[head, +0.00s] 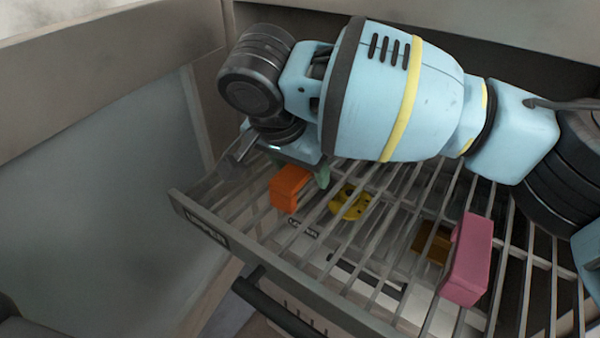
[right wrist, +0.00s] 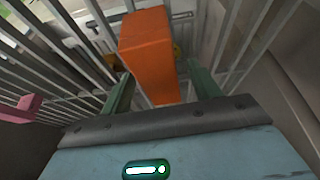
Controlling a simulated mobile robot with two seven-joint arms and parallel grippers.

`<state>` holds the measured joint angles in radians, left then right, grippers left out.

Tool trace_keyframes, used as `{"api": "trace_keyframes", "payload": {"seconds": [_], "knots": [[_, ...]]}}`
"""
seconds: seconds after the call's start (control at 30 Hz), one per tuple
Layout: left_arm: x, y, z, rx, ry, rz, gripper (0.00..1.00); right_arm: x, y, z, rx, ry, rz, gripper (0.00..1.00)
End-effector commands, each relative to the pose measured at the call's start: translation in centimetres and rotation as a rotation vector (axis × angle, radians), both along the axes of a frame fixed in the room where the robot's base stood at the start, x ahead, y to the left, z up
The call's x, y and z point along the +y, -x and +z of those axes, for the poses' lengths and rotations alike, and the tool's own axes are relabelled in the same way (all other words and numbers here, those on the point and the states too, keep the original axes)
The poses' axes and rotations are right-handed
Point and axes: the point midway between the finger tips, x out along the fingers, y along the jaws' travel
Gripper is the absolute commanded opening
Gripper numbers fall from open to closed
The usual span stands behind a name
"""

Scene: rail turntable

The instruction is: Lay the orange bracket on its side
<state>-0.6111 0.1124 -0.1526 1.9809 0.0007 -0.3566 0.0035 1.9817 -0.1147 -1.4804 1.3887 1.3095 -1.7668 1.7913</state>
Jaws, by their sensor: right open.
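The orange bracket (head: 288,188) stands on a wire rack (head: 290,255) near its front left corner. In the right wrist view the bracket (right wrist: 150,48) shows as a tall orange block. My right gripper (head: 312,172) is just behind the bracket in the head view, partly hidden by my own wrist. In the right wrist view its two green fingers (right wrist: 160,72) are apart, one on each side of the bracket, with gaps visible; I cannot tell whether either finger touches it. My left gripper is not in view.
A pink block (head: 468,262) stands on the rack at the right. A yellow piece (head: 352,203) lies near the middle, and a brownish-yellow piece (head: 432,240) shows between the bars beside the pink one. A dark handle bar (head: 275,305) runs below the rack's front edge. Walls stand left and behind.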

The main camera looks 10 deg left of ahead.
Motion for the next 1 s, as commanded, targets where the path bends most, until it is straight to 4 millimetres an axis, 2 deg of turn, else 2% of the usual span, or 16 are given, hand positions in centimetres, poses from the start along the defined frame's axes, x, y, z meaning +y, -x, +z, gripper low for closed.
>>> {"api": "trace_keyframes", "payload": {"seconds": [0.23, 0.27, 0.6, 0.7, 1.0], "knots": [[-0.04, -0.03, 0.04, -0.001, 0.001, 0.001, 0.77, -0.02, -0.05, -0.12, -0.001, -0.001, 0.0, 0.62], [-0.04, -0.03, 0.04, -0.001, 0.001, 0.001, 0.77, -0.02, -0.05, -0.12, -0.001, -0.001, 0.0, 0.59], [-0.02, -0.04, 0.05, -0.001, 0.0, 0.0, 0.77, -0.02, -0.04, -0.11, -0.001, -0.001, 0.0, 0.15], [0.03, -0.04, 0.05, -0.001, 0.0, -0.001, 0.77, -0.01, -0.05, -0.05, -0.002, -0.001, 0.001, 0.04], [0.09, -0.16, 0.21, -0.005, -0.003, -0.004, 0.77, -0.08, -0.1, 0.09, -0.002, -0.001, 0.001, 0.04]]}}
